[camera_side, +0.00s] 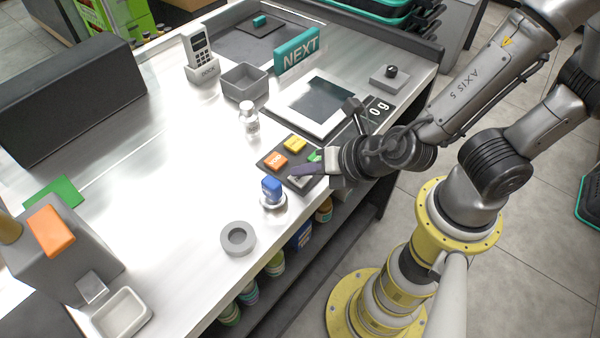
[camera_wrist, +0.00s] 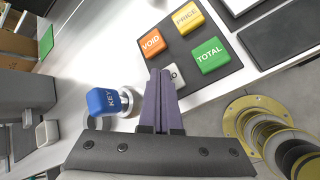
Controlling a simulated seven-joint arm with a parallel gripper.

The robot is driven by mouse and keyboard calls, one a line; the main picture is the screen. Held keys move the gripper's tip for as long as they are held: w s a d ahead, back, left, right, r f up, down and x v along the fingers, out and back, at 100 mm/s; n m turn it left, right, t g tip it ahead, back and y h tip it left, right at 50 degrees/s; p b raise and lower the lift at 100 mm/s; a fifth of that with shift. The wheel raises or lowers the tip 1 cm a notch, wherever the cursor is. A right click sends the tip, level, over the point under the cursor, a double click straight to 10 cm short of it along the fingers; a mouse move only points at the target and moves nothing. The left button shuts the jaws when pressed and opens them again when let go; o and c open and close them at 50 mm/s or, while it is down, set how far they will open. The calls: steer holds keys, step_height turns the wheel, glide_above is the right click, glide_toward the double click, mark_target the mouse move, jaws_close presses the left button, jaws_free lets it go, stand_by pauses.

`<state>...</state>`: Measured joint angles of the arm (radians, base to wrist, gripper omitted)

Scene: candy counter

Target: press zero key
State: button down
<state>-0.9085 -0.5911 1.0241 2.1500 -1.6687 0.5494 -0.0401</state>
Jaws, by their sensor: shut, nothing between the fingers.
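The key pad (camera_side: 264,165) carries orange VOID, yellow PRICE and green TOTAL keys and a pale grey key. The grey key (camera_wrist: 174,76) is mostly covered by my fingers in the wrist view; only its right part shows, with lettering ending in O. My gripper (camera_wrist: 160,73) is shut and empty, its purple fingertips at the grey key, next to VOID (camera_wrist: 152,43) and TOTAL (camera_wrist: 208,54). In the side view my gripper (camera_side: 294,170) reaches over the pad from the right. I cannot tell whether the tips touch the key.
A blue KEY block (camera_side: 271,188) stands on a round silver base just left of the pad's front. PRICE (camera_wrist: 187,17) lies beyond VOID. A small bottle (camera_side: 249,120), a scale with a dark plate (camera_side: 318,103) and a grey ring (camera_side: 238,238) are nearby. The counter's left middle is clear.

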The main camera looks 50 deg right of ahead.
mark_target(305, 180)
steer(key=shift+r, duration=0.75)
steer(key=shift+r, duration=2.55)
